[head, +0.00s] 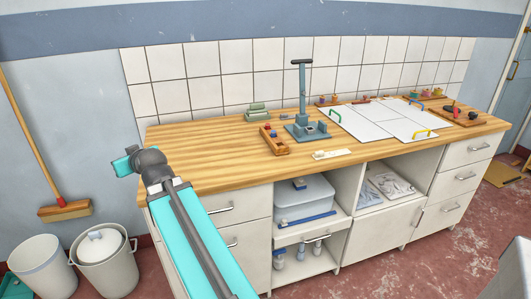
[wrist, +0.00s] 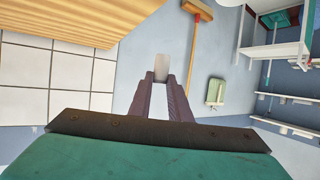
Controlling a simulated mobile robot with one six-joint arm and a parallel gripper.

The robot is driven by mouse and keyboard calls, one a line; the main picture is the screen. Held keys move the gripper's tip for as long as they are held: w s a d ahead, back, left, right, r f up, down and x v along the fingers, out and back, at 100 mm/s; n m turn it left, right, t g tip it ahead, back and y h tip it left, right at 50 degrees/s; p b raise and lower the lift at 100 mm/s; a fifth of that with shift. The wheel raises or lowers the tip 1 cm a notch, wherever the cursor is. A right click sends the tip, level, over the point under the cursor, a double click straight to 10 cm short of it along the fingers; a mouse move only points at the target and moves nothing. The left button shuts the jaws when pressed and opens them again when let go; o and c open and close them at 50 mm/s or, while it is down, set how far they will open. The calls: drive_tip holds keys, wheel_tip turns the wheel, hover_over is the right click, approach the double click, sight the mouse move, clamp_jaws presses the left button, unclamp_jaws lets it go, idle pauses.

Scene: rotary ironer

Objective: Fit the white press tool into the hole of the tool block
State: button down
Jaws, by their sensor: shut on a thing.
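My gripper (wrist: 161,80) is shut on a pale whitish piece, the white press tool (wrist: 161,66), whose end sticks out past the fingertips in the wrist view. In the head view my wrist is raised over the left end of the bench; the fingers and the tool cannot be made out there. A wooden block (head: 274,141) with small red and blue pieces sits on the bench, left of a blue-grey lever press (head: 303,95). It may be the tool block; its holes are too small to tell. My gripper is well apart from it.
The wooden bench top (head: 205,160) is clear at its left. White panels (head: 372,122) with coloured handles lie right of the press. A small label (head: 332,154) lies at the front edge. A broom (head: 64,208) and bins (head: 105,262) stand left.

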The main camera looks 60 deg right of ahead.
drive_tip(key=s+d+f+b, duration=0.2)
drive_tip(key=s+d, duration=0.5)
drive_tip(key=d, duration=0.6)
drive_tip(key=s+d+m+h+b, duration=0.1)
drive_tip(key=s+d+b, duration=0.2)
drive_tip(key=s+d, duration=0.7)
drive_tip(key=s+d+r+m+h+b, duration=0.1)
drive_tip(key=s+d+b, duration=0.2)
drive_tip(key=s+d, duration=0.8)
drive_tip(key=s, duration=0.7)
drive_tip(key=shift+d+g, duration=0.3)
drive_tip(key=shift+w+d+r+p, duration=0.1)
drive_tip(key=shift+d+r+p, duration=0.2)
drive_tip(key=shift+p, duration=0.95)
drive_tip(key=d+p, duration=0.1)
drive_tip(key=p, duration=0.6)
drive_tip(key=shift+w+d, duration=0.1)
drive_tip(key=shift+w, duration=0.25)
drive_tip(key=p, duration=0.9)
drive_tip(key=shift+w+d+f, duration=0.1)
drive_tip(key=shift+d+f, duration=0.1)
drive_tip(key=shift+d, duration=0.05)
drive_tip(key=p, duration=0.5)
hover_over(283, 146)
drive_tip(key=shift+f, duration=0.75)
drive_tip(key=shift+f, duration=0.15)
